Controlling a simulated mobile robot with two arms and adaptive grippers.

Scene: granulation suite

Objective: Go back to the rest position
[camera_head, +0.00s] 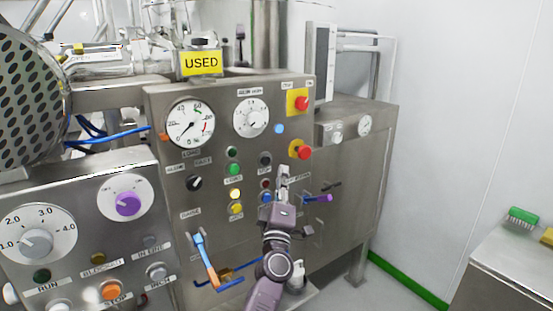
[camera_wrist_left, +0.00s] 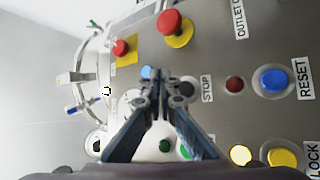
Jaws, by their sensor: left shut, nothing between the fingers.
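My left gripper (camera_head: 284,178) is shut and empty in front of the steel control panel (camera_head: 330,215). In the head view its fingertips overlap the lower right part of the panel's buttons, near the red emergency button (camera_head: 304,153). In the left wrist view my left gripper (camera_wrist_left: 160,82) has its fingertips together, pointing at the panel beside the STOP label (camera_wrist_left: 207,88). A blue button (camera_wrist_left: 273,79) and a red button (camera_wrist_left: 235,84) lie to its right there. I cannot tell the gap between fingertips and panel. My right gripper is not in view.
A purple handle (camera_head: 318,198) sticks out right of my gripper, and a blue-and-orange handle (camera_head: 205,262) to its left. A second panel with dials (camera_head: 38,240) stands at left. A steel table (camera_head: 505,270) with brushes is at right, with open floor between.

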